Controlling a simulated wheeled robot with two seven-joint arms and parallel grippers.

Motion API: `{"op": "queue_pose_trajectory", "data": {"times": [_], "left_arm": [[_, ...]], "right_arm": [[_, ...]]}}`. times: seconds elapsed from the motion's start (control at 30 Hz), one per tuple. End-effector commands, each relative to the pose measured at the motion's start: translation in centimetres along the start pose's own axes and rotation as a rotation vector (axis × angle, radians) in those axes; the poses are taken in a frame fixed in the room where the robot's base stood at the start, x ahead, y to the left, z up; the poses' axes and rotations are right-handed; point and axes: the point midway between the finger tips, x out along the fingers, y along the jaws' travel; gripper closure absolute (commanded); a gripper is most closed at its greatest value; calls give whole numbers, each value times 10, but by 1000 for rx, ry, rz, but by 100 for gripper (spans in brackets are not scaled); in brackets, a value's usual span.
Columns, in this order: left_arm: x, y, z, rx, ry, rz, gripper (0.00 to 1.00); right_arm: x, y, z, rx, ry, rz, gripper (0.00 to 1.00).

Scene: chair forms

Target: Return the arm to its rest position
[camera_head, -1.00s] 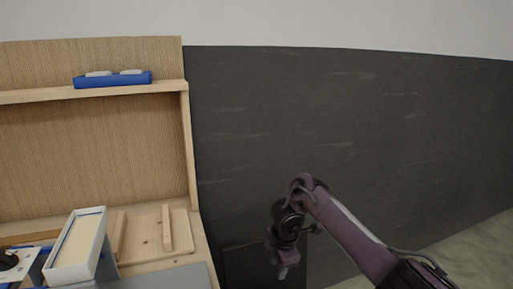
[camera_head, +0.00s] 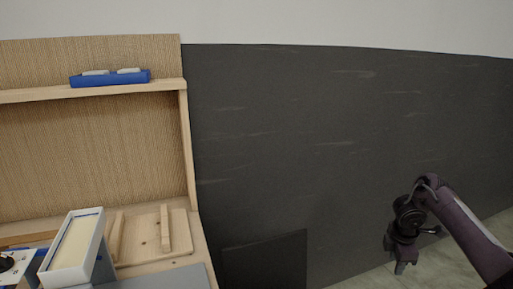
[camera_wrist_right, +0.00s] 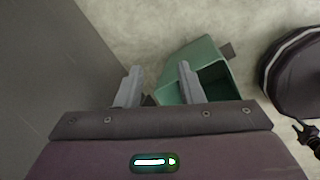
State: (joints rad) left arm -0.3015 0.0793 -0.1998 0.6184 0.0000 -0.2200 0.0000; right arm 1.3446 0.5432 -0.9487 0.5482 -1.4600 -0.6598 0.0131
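My right gripper (camera_head: 401,266) hangs from my right arm at the right side of the head view, pointing down in front of the dark wall and clear of the workbench. In the right wrist view, its two grey fingers (camera_wrist_right: 158,92) stand apart with nothing between them, so it is open and empty. My left arm and left gripper do not show in either view.
A wooden workbench with a shelf (camera_head: 130,91) stands at the left. It bears a blue tray (camera_head: 110,80), a white box (camera_head: 73,247) and a wooden chair part (camera_head: 150,238). A green bin (camera_wrist_right: 217,75) stands on the floor below my right gripper. Open floor (camera_head: 440,262) shows at right.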

Motion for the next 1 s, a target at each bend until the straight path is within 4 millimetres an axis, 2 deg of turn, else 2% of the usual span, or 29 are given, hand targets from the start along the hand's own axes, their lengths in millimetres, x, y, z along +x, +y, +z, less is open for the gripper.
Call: {"op": "queue_pose_trajectory", "data": {"times": [0.03,0.1,0.17,0.37,0.47,0.57,0.67,0.7,0.77,0.8,0.87,0.9,0.97,1.0], "left_arm": [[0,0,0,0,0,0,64],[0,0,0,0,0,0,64],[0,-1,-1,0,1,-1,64],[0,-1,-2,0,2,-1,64],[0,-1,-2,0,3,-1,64],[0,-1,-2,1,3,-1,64],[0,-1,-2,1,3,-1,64],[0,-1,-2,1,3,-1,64],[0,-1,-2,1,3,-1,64],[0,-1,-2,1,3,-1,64],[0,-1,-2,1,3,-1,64],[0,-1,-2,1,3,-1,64],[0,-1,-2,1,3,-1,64],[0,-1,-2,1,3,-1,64]], "right_arm": [[1,-2,22,30,-13,-2,66],[1,-6,47,66,-28,-6,66],[31,-16,31,80,2,-18,66],[107,-44,15,187,71,-29,66],[152,-68,10,258,101,-36,66],[204,-102,9,349,126,-42,66],[260,-149,16,463,138,-41,66],[280,-170,22,511,136,-37,66],[309,-204,33,581,126,-29,66],[327,-227,43,626,115,-21,66],[349,-264,59,690,90,-9,66],[362,-289,72,730,70,2,66],[378,-326,93,785,34,21,66],[386,-352,108,818,6,34,66]]}}
